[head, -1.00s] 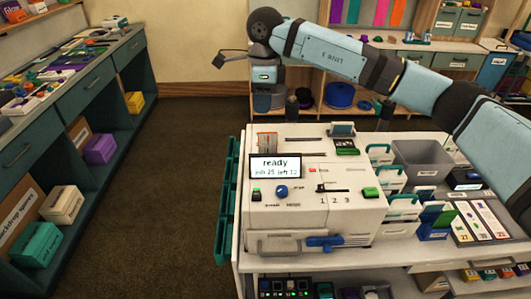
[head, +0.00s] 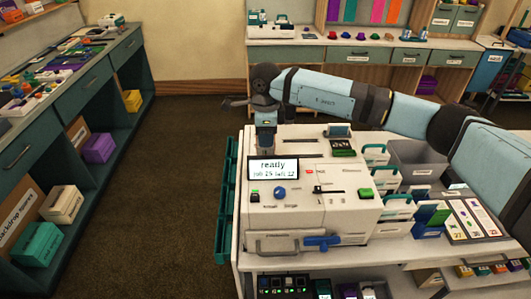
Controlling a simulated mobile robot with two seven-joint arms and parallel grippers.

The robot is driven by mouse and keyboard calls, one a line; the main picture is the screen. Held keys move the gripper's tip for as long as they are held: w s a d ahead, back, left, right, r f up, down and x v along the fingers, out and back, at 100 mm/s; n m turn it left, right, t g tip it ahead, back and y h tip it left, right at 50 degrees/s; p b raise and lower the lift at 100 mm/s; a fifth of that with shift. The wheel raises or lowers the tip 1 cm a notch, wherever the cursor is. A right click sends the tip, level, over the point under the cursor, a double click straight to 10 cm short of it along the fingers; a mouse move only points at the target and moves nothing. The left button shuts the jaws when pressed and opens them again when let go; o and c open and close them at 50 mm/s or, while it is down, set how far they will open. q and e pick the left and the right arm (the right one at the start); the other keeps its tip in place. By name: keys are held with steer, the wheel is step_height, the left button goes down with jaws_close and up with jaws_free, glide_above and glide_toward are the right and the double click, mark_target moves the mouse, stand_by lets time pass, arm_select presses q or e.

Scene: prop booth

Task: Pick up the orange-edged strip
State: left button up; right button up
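A white machine (head: 345,205) with a lit "ready" screen (head: 273,168) stands on the white cart. My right arm reaches in from the right, and my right gripper (head: 265,146) points down behind the screen, at the machine's back left top. It covers the spot where a small grey piece with an orange edge, perhaps the strip, showed earlier. I cannot make out that piece now. The fingertips are too small and hidden to tell whether they are open or shut, or touching anything. My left gripper is not in view.
A grey bin (head: 418,163) and white card holders (head: 398,207) stand right of the machine. Coloured cards lie on a panel (head: 468,217) farther right. A green rack (head: 226,205) hangs on the cart's left side. The floor (head: 170,210) at left is clear.

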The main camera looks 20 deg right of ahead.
step_height(320, 180, down, 2)
steer(key=shift+f, duration=0.1)
jaws_close()
step_height(320, 180, up, 20)
steer(key=b, duration=0.3)
stand_by(0.5)
steer(key=shift+s, duration=0.1)
